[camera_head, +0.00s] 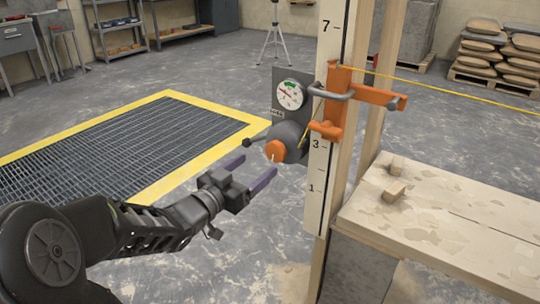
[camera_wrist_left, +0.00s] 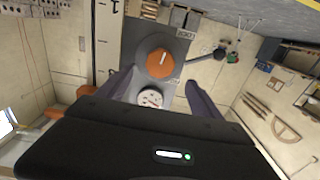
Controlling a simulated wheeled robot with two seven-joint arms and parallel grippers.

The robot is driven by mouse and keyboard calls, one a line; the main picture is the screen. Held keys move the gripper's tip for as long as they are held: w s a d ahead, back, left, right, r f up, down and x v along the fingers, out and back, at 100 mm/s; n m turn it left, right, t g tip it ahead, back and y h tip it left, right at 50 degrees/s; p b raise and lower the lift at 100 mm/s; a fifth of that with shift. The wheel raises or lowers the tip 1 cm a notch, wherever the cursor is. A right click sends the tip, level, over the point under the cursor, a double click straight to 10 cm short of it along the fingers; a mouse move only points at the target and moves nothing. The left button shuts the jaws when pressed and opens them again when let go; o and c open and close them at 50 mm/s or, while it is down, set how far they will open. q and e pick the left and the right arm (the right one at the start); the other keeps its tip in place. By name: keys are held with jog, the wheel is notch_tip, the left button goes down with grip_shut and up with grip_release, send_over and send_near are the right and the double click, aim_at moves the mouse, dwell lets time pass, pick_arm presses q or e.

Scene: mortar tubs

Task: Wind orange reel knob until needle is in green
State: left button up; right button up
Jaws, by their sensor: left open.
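The orange reel knob (camera_head: 275,151) sits on the front of a dark grey reel (camera_head: 292,138) fixed beside the upright numbered board. In the left wrist view the knob (camera_wrist_left: 160,63) has a pale line on its face. A round white gauge (camera_head: 290,94) with a green band near its top is mounted above the reel. Its needle is too small to read surely; the gauge also shows in the left wrist view (camera_wrist_left: 150,98). My left gripper (camera_head: 249,172) is open and empty, its purple fingers pointing toward the knob, just short of it. My right gripper is out of view.
A dark lever with a ball end (camera_head: 248,143) sticks out left of the reel. An orange bracket (camera_head: 338,105) holds the board (camera_head: 318,190), and a yellow line (camera_head: 450,93) runs right. A plaster-stained bench (camera_head: 455,215) stands at right. A yellow-edged floor grate (camera_head: 100,145) lies left.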

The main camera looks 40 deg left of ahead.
aim_at(274, 153)
pick_arm(q)
jog(key=w+b, duration=0.1)
jog(key=w, duration=0.6)
jog(key=shift+w+a, duration=0.1)
jog(key=shift+w, duration=0.05)
jog(key=c, duration=1.4)
